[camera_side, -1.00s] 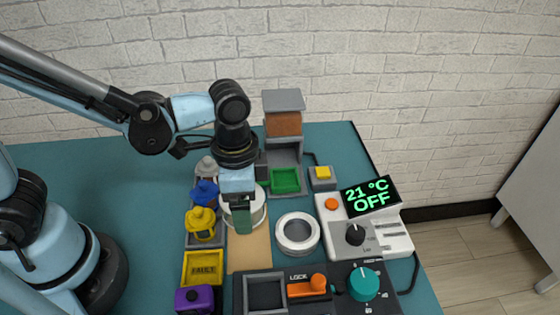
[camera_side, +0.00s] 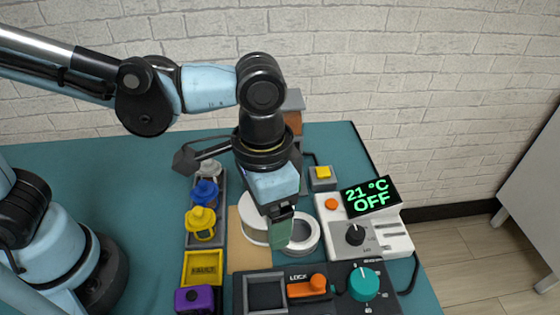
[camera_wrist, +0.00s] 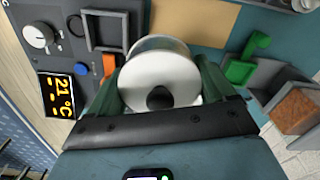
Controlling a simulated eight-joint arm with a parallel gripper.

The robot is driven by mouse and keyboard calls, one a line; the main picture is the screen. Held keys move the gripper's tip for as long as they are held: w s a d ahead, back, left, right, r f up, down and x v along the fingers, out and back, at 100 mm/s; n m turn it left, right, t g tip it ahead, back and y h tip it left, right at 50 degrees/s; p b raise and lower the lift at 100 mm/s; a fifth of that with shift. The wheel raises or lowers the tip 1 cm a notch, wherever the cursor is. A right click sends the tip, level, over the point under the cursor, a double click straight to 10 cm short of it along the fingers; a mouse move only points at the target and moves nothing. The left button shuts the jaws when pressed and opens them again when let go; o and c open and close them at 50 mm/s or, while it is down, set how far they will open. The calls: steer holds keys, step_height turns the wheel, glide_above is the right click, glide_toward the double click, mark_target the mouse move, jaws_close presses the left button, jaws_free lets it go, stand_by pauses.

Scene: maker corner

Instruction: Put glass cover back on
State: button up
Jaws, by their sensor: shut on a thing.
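The glass cover (camera_side: 254,212) is a wide round piece with clear sides and a white face. In the wrist view the cover (camera_wrist: 140,82) sits between my green fingers, a dark knob on its face. My gripper (camera_side: 283,232) is shut on it and holds it up, partly over the brown mat (camera_side: 243,262). A round whitish ring base (camera_side: 304,240) stands just right of the cover in the side view. My fingers and the cover hide part of it. I cannot tell the gap between cover and base.
The white control unit (camera_side: 365,238) with its display reading 21 °C OFF stands to the right. A dark panel with an orange lock slider (camera_side: 307,287) and teal knob (camera_side: 363,283) lies in front. A rack with yellow (camera_side: 201,224) and blue (camera_side: 206,192) pieces stands left.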

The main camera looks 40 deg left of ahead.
steer(key=w+d+f+n, duration=0.1)
steer(key=w+f+n, duration=0.1)
steer(key=w+n, duration=0.35)
steer(key=shift+m, duration=0.75)
steer(key=shift+w+d+f, duration=0.1)
steer(key=shift+w+f, duration=0.1)
steer(key=shift+f, duration=0.75)
steer(key=shift+w+a+f, duration=0.1)
steer(key=shift+w+f, duration=0.05)
steer(key=shift+f, duration=0.8)
steer(key=shift+w+d+f, duration=0.1)
steer(key=shift+w+f, duration=0.1)
steer(key=shift+f, duration=0.75)
steer(key=shift+f, duration=0.15)
steer(key=o, duration=0.9)
step_height(320, 180, up, 7)
steer(key=shift+c, duration=0.5)
